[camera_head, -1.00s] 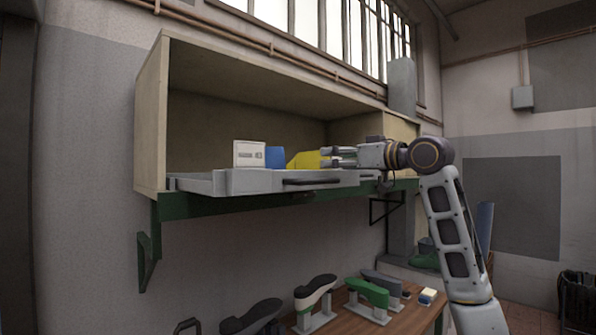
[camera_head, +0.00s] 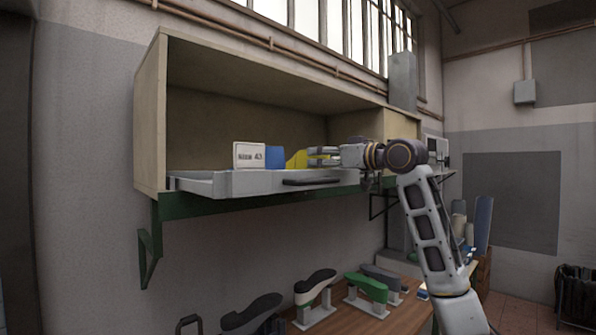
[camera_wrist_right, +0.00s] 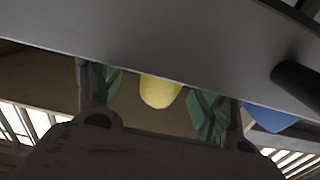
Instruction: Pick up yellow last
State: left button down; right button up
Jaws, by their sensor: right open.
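The yellow last (camera_head: 297,160) lies in the pulled-out grey drawer (camera_head: 240,182) of the wall cabinet, partly hidden by the drawer front. My right gripper (camera_head: 314,156) is open at its right side, with the fingers level with it and overlapping it in the head view. In the right wrist view the rounded end of the yellow last (camera_wrist_right: 160,92) shows between the two spread fingers, with no clear contact. The drawer's grey edge crosses the top of that view. My left gripper is not in view.
A white "Size 43" card (camera_head: 249,155) and a blue block (camera_head: 275,157) stand left of the yellow last. The drawer has a dark handle (camera_head: 313,181). Below, a wooden bench (camera_head: 345,318) holds several shoe lasts on stands, including a green one (camera_head: 367,287).

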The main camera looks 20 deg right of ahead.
aim_at(313, 157)
jog(key=shift+r+p+x, duration=0.2)
jog(key=shift+p+x, duration=0.55)
jog(key=shift+x, duration=0.6)
jog(key=shift+p+x, duration=0.3)
jog(key=shift+x, duration=0.65)
jog(key=shift+s+f, duration=0.1)
jog(key=c, duration=1.6)
grip_shut()
